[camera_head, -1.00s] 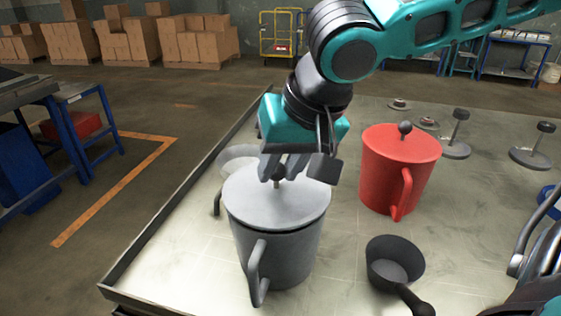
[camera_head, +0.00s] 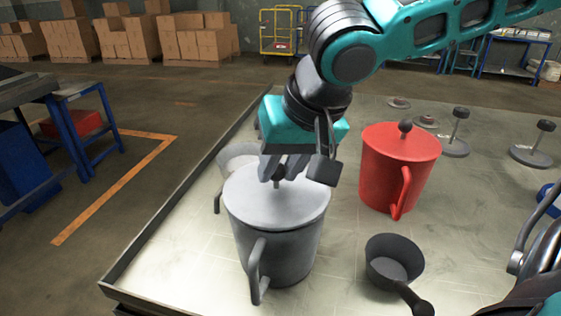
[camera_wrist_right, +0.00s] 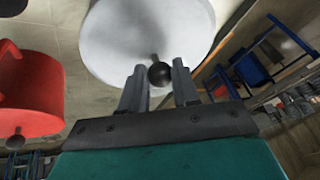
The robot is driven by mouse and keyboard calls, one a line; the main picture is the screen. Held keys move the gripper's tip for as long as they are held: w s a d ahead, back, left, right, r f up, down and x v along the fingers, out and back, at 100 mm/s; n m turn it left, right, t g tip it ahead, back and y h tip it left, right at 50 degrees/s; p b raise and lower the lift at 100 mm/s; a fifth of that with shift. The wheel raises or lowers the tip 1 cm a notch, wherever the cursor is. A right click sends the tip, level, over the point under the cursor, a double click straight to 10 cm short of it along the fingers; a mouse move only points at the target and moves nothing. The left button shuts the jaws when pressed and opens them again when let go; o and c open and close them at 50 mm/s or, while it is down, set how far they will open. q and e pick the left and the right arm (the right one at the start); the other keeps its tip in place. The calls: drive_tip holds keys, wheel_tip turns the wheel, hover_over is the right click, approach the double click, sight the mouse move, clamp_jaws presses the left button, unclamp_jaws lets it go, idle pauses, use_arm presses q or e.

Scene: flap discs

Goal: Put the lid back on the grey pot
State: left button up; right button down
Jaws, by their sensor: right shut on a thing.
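The grey pot (camera_head: 283,254) stands upright near the front left of the table, its handle toward me. Its round light grey lid (camera_head: 255,205) lies over the pot's top and looks level; I see no clear gap at the rim. The lid has a thin stem and a dark ball knob, clear in the right wrist view (camera_wrist_right: 160,74). My right gripper (camera_head: 290,172) is over the lid, shut on its knob, with one finger on each side. The lid's underside is hidden. My left gripper is not in view.
A red pot (camera_head: 385,182) with its lid on stands right of the grey pot. A pale pan (camera_head: 236,154) is partly hidden behind the grey pot. Several knobbed discs (camera_head: 532,153) stand at the back right.

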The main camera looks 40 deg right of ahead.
idle(0.3)
drive_tip(key=shift+c, duration=1.3)
unclamp_jaws()
drive_tip(key=shift+r+p, duration=1.25)
drive_tip(key=shift+p, duration=0.05)
drive_tip(key=shift+r+p, duration=2.3)
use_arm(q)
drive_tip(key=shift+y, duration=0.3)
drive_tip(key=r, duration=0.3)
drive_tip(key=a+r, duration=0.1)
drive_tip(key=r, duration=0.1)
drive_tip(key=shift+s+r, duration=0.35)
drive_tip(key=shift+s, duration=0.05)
